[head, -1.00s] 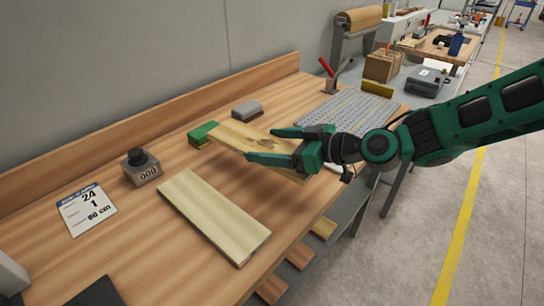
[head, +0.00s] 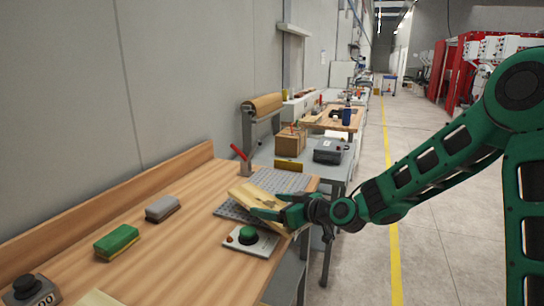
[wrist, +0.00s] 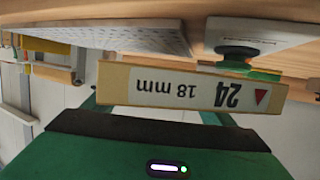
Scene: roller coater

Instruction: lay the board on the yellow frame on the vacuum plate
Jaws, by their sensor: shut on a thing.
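My gripper (head: 268,204) is shut on a pale wooden board (head: 250,194). The board is tilted in the head view, over the near part of the grey perforated vacuum plate (head: 288,180). In the wrist view the board's end (wrist: 150,87) faces the camera, with an upside-down label reading 24, 18 mm and a red triangle. The vacuum plate (wrist: 150,38) shows beyond it. A yellow strip (head: 288,165) stands at the plate's far edge; the rest of any yellow frame is not visible. I cannot tell whether the board touches the plate.
A control box (head: 262,246) with a green knob stands just in front of the plate. A red-handled lever (head: 240,153) stands behind it at the left. A green block (head: 117,241) and a grey block (head: 162,209) lie on the bench. The bench between is clear.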

